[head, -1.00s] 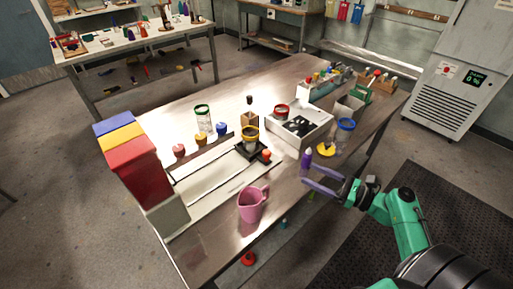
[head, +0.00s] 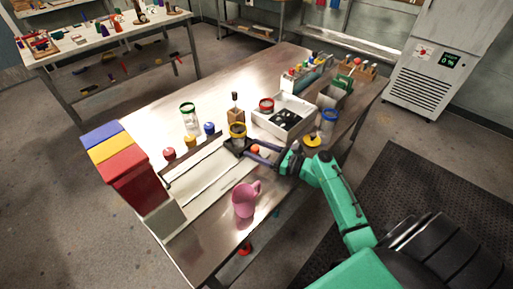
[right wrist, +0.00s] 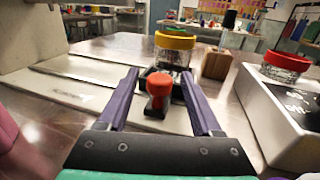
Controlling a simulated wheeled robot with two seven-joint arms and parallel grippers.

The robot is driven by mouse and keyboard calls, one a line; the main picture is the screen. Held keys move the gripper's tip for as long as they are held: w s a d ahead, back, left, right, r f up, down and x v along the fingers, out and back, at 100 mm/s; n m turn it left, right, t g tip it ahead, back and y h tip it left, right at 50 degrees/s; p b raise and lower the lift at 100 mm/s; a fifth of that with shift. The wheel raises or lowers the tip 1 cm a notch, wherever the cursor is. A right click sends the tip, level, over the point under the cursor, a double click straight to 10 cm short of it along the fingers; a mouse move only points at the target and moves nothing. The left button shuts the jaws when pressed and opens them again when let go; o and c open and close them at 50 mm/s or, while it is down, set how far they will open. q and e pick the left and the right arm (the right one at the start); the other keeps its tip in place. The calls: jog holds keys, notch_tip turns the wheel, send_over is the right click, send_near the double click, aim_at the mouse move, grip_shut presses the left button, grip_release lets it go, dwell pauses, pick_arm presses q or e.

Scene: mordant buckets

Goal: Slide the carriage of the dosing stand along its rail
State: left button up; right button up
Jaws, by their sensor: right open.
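The dosing stand's pale rail bed (head: 190,182) runs diagonally across the near side of the steel table. Its black carriage (head: 233,150) is at the right end of the bed and bears a jar with a yellow rim (head: 238,129). An orange-red knob (head: 255,149) sticks out from the carriage on the side towards my right arm. My right gripper (head: 251,148) is open, its purple fingers on either side of the knob. In the right wrist view the knob (right wrist: 159,88) stands between the fingers with gaps on both sides. My left gripper is not in view.
A pink pitcher (head: 244,200) stands close by at the front edge.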

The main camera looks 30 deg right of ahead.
grip_shut()
dwell(1.4)
